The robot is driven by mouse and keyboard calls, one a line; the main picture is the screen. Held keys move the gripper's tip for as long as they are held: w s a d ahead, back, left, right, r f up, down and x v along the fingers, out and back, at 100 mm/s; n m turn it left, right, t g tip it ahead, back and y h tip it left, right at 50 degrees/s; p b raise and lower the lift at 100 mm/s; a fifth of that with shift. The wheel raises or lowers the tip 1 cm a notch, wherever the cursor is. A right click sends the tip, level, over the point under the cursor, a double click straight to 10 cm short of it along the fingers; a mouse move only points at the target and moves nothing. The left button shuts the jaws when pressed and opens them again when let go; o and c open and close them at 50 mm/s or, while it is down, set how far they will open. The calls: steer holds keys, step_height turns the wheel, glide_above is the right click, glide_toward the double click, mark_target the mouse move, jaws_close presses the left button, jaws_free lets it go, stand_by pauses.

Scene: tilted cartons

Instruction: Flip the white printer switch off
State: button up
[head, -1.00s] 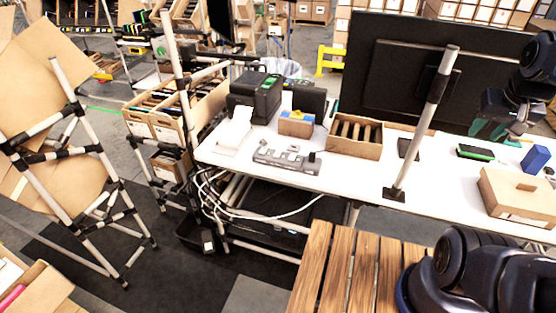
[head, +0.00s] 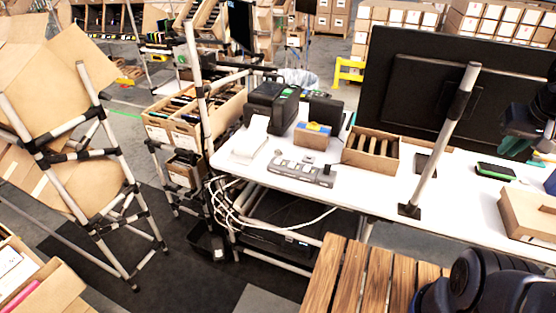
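A small white device (head: 251,139), which looks like the white printer, stands at the left end of the white table, in front of two black machines. Its switch is too small to make out. A dark part of my arm with what looks like my gripper (head: 530,125) shows at the right edge, in front of the large black monitor. It is far to the right of the white device and touches nothing that I can see. Its fingers are cut off or too dark to read.
A grey multi-slot device (head: 301,170), a small cardboard box with blue and yellow (head: 312,136) and a slotted carton (head: 370,149) stand on the white table (head: 375,190). A metal pole (head: 441,140) rises from its front. A slatted wooden surface (head: 350,275) lies nearer me.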

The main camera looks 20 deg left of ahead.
step_height(320, 180, up, 18)
steer(key=shift+r, duration=0.15)
jaws_close()
steer(key=w+a+r, duration=0.2)
steer(key=w+a, duration=0.3)
steer(key=w+a+r+g, duration=0.1)
steer(key=w+a+r, duration=0.1)
steer(key=w+a, duration=0.3)
steer(key=w+a+r+g+y, duration=0.1)
steer(key=w+a+r, duration=0.1)
steer(key=w+a, duration=0.3)
steer(key=shift+a+r, duration=0.15)
steer(key=shift+a, duration=0.4)
steer(key=shift+a+r, duration=0.15)
steer(key=shift+a, duration=0.4)
steer(key=w+a+f+g, duration=0.1)
steer(key=w+a, duration=0.2)
steer(key=a, duration=0.8)
steer(key=w+a+g, duration=0.2)
steer(key=a, duration=1)
steer(key=s+a+f+g+h, duration=0.15)
steer(key=a+f, duration=0.25)
steer(key=a, duration=0.7)
steer(key=s+a+f+y, duration=0.1)
steer(key=s+a+f, duration=0.2)
steer(key=a, duration=0.8)
step_height(320, 180, down, 33)
steer(key=shift+w+d+f, duration=0.2)
steer(key=shift+d, duration=0.15)
steer(key=shift+h, duration=0.25)
